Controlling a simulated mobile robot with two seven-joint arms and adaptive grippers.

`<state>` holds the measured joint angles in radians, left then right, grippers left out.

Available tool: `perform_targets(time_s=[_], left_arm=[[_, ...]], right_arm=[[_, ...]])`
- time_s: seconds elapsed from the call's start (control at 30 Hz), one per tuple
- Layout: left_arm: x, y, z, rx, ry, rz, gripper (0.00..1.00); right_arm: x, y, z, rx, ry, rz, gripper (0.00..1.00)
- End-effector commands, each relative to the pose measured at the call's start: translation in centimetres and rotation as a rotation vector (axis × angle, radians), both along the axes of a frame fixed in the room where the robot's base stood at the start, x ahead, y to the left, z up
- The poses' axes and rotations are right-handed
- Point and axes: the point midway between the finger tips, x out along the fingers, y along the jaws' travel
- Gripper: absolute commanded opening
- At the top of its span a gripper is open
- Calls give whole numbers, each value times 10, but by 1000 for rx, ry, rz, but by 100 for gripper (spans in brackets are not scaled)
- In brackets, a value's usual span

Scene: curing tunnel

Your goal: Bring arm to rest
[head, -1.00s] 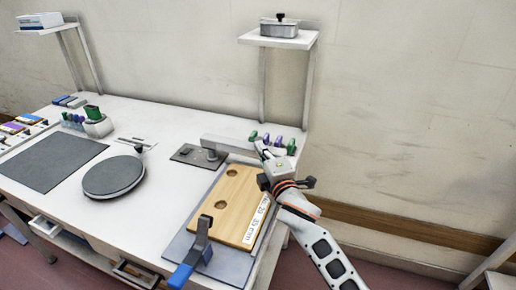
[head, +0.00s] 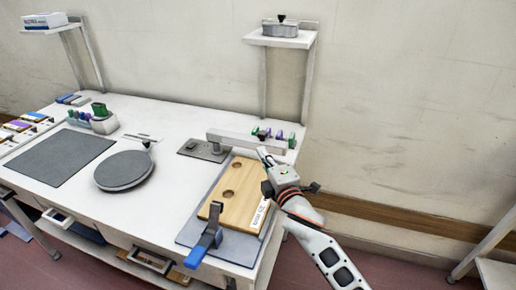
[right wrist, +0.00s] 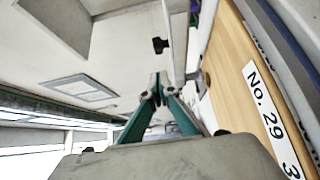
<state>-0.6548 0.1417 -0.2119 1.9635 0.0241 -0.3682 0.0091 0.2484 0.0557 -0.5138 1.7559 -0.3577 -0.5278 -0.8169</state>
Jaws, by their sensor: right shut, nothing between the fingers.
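My right gripper (head: 264,152) is shut and empty. It hangs in the air over the right end of the white workbench, close to the upper right part of a wooden board (head: 228,201). Its fingers (right wrist: 158,92) meet at the tips in the right wrist view, with the board (right wrist: 236,75) and its "No. 29" label (right wrist: 268,113) to the right of them. My right arm comes in from the lower right in the head view. My left gripper does not show in either view.
The board lies on a grey mat (head: 243,249) beside a blue-handled clamp (head: 204,243). A grey arm fixture (head: 245,140) and colored pegs (head: 278,136) are behind it. A round turntable (head: 124,171) and dark mat (head: 60,158) lie left. The wall right of the bench is clear.

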Motion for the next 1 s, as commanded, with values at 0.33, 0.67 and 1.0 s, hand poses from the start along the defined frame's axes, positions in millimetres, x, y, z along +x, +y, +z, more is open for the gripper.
perform_targets(time_s=[0.33,0.67,1.0], left_arm=[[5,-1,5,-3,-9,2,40],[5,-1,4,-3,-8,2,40],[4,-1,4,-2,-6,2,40]], right_arm=[[-57,-24,-1,-2,0,-1,0],[-70,-37,-6,16,26,-22,0],[-161,-170,-107,285,443,-407,0]])
